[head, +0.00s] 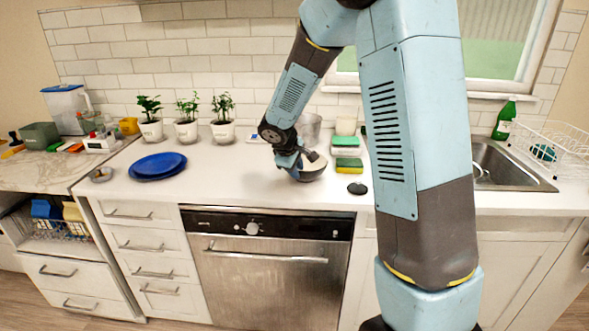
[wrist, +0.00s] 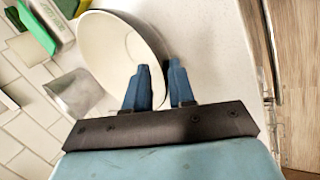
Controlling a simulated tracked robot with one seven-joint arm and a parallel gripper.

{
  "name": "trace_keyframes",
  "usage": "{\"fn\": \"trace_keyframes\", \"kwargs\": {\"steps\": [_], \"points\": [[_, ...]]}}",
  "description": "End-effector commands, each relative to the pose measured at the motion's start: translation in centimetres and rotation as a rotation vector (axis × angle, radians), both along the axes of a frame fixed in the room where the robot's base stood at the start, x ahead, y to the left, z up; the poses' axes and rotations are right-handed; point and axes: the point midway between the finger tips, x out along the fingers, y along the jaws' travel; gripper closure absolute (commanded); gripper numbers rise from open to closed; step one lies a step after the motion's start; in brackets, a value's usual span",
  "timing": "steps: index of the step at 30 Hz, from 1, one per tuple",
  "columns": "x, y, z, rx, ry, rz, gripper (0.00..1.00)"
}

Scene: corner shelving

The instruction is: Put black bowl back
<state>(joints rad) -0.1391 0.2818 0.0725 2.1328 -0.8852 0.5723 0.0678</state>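The black bowl (head: 312,173) has a dark outside and a pale inside. It is low at the counter's middle, and I cannot tell if its base touches the counter. My gripper (head: 297,162) is at its left rim in the head view. In the wrist view, the two blue fingers (wrist: 160,78) straddle the rim of the bowl (wrist: 112,45), one inside and one outside. The fingers are close together with the bowl wall between them. The lower part of the rim is hidden by the fingers and hand.
Behind the bowl stand a clear glass (head: 309,128), a pale cup (head: 346,126) and sponges (head: 348,163). A black disc (head: 357,188) lies to its right. Blue plates (head: 158,166) and potted plants (head: 187,125) are left; the sink (head: 500,165) is right. The counter between plates and bowl is clear.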

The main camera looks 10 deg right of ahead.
Motion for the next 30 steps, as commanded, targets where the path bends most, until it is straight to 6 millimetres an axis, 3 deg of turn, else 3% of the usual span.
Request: {"fn": "trace_keyframes", "kwargs": {"steps": [13, 30], "points": [[-0.3, 0.4, 1.0, 0.0, -0.003, 0.002, 0.71], [-4.0, 3.6, 9.4, 0.001, -0.003, 0.003, 0.71]]}}
